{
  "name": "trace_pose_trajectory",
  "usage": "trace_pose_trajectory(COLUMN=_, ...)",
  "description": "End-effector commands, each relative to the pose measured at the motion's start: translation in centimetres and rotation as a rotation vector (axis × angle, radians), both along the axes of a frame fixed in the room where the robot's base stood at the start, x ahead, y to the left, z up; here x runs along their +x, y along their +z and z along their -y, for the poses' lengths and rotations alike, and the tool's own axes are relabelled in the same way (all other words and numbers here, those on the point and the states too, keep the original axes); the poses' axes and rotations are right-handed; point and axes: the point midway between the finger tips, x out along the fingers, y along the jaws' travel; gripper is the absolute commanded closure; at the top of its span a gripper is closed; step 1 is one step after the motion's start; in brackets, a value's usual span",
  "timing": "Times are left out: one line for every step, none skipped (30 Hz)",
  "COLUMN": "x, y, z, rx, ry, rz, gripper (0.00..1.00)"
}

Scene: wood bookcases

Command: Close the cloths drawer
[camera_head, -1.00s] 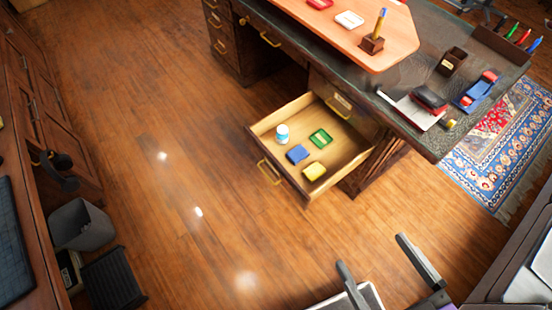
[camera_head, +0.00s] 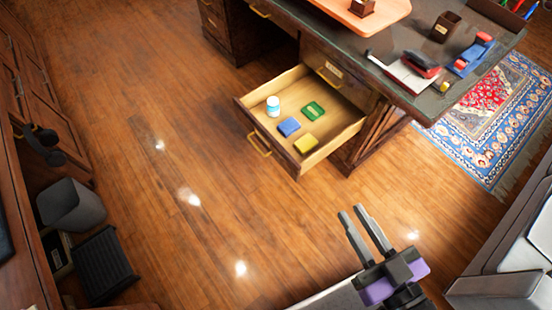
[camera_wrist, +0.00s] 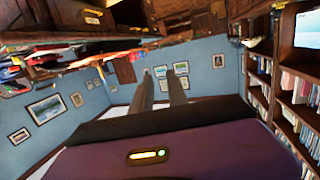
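A wooden desk drawer (camera_head: 276,160) is pulled well out of the dark desk in the head view. Its gold handle (camera_head: 258,143) is on the front panel, facing left and down. Inside lie a white-and-blue bottle (camera_head: 273,106), a green item (camera_head: 313,111), a blue sponge-like block (camera_head: 289,126) and a yellow block (camera_head: 306,143). I cannot read a label on this drawer. My gripper (camera_head: 352,211) is to the lower right of the drawer, apart from it. Its two fingers are partly apart with nothing between them; they also show in the wrist view (camera_wrist: 161,82).
The desk top (camera_head: 400,50) holds a stapler, a book and a tape-dispenser-like blue item. A patterned rug (camera_head: 485,130) is at right. A grey bin (camera_head: 70,205) stands by the left cabinet. The wooden floor in front of the drawer is clear.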

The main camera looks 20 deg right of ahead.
Motion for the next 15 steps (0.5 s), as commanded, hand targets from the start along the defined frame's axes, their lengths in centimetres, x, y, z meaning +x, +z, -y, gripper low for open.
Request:
trace_pose_trajectory(x=1.6, y=-4.1, z=-0.1, rx=-0.007, ry=0.0, rz=0.025, gripper=0.92)
trace_pose_trajectory(x=2.4, y=-5.5, z=-0.2, rx=-0.018, ry=0.001, rz=0.036, gripper=0.98)
trace_pose_trajectory(x=3.5, y=-7.5, z=-0.3, rx=-0.039, ry=0.003, rz=0.051, gripper=1.0)
trace_pose_trajectory(x=4.3, y=-8.9, z=-0.4, rx=-0.058, ry=0.005, rz=0.06, gripper=1.0)
trace_pose_trajectory(x=5.3, y=-10.4, z=-0.4, rx=-0.08, ry=0.007, rz=0.069, gripper=1.0)
trace_pose_trajectory(x=6.5, y=-12.4, z=-0.5, rx=-0.117, ry=0.01, rz=0.083, gripper=1.0)
trace_pose_trajectory(x=7.5, y=-13.9, z=-0.6, rx=-0.147, ry=0.013, rz=0.092, gripper=1.0)
trace_pose_trajectory(x=8.5, y=-15.4, z=-0.7, rx=-0.18, ry=0.015, rz=0.1, gripper=1.0)
trace_pose_trajectory(x=9.9, y=-17.4, z=-0.8, rx=-0.228, ry=0.02, rz=0.112, gripper=1.0)
trace_pose_trajectory(x=11.0, y=-18.9, z=-0.9, rx=-0.265, ry=0.024, rz=0.119, gripper=1.0)
trace_pose_trajectory(x=12.1, y=-20.4, z=-1.0, rx=-0.307, ry=0.027, rz=0.126, gripper=1.0)
trace_pose_trajectory(x=13.6, y=-22.2, z=-1.2, rx=-0.364, ry=0.031, rz=0.136, gripper=1.0)
trace_pose_trajectory(x=14.8, y=-23.6, z=-1.3, rx=-0.41, ry=0.035, rz=0.144, gripper=1.0)
trace_pose_trajectory(x=15.9, y=-25.0, z=-1.4, rx=-0.459, ry=0.038, rz=0.149, gripper=1.0)
trace_pose_trajectory(x=17.5, y=-26.8, z=-1.5, rx=-0.529, ry=0.043, rz=0.157, gripper=1.0)
